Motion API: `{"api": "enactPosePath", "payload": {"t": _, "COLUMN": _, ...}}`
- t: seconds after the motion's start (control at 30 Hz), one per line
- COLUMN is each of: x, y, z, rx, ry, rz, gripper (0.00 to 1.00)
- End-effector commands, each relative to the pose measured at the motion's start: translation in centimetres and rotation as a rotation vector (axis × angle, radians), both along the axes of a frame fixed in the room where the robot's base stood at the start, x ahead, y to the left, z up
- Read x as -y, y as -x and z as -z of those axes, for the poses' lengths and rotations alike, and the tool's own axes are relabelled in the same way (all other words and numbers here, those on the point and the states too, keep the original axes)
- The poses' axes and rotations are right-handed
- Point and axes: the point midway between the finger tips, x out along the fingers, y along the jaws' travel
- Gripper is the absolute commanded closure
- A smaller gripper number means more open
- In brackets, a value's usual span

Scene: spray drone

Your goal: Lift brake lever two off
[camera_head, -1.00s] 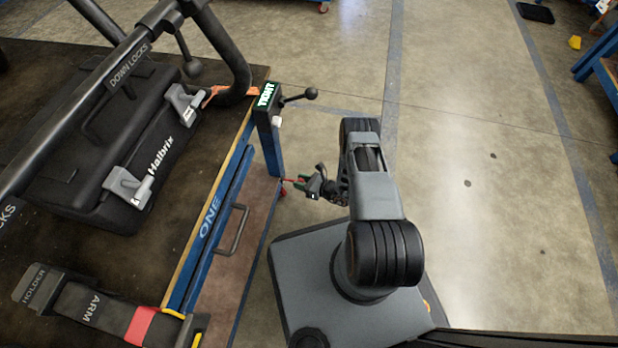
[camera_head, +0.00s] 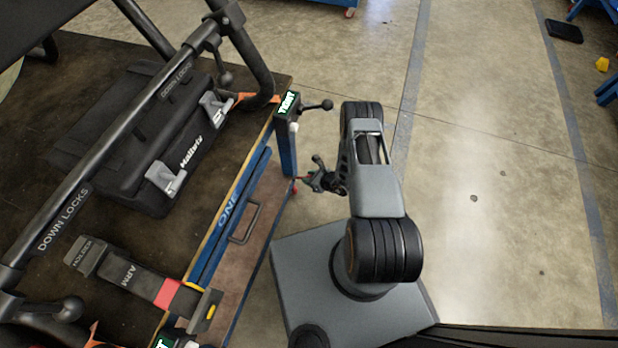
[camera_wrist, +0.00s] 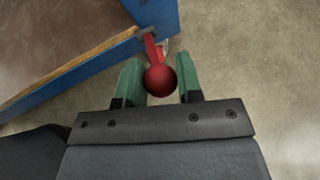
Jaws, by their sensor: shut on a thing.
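A red ball-ended lever (camera_wrist: 161,80) sticks out low at the corner of the blue-framed cart. I take it for the brake lever; no number shows on it. My gripper (camera_wrist: 160,78) has its green fingers either side of the red ball and is shut on it. In the head view my gripper (camera_head: 308,180) is beside the cart's corner leg, below the TIGHT block, with a bit of the red lever (camera_head: 296,187) showing. The lever's base is partly hidden behind the ball.
The cart (camera_head: 218,228) marked ONE has a drawer handle on its side. A black-knobbed lever (camera_head: 318,106) juts out above my gripper.

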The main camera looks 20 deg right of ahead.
Motion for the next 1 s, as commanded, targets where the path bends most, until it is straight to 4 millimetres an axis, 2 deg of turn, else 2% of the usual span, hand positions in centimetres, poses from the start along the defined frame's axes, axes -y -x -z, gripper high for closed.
{"api": "enactPosePath", "payload": {"t": 0.3, "x": -0.1, "y": 0.0, "z": 0.0, "rx": -0.002, "ry": 0.001, "rz": -0.002, "gripper": 1.00}}
{"api": "enactPosePath", "payload": {"t": 0.33, "x": -0.1, "y": 0.0, "z": 0.0, "rx": -0.002, "ry": 0.001, "rz": -0.002, "gripper": 0.66}}
{"api": "enactPosePath", "payload": {"t": 0.6, "x": 0.0, "y": 0.0, "z": 0.0, "rx": -0.001, "ry": 0.001, "rz": -0.001, "gripper": 0.42}}
{"api": "enactPosePath", "payload": {"t": 0.87, "x": 0.1, "y": 0.1, "z": -0.2, "rx": -0.001, "ry": 0.001, "rz": 0.000, "gripper": 0.42}}
{"api": "enactPosePath", "payload": {"t": 1.0, "x": 0.9, "y": 0.9, "z": -1.1, "rx": -0.002, "ry": 0.001, "rz": 0.004, "gripper": 0.42}}
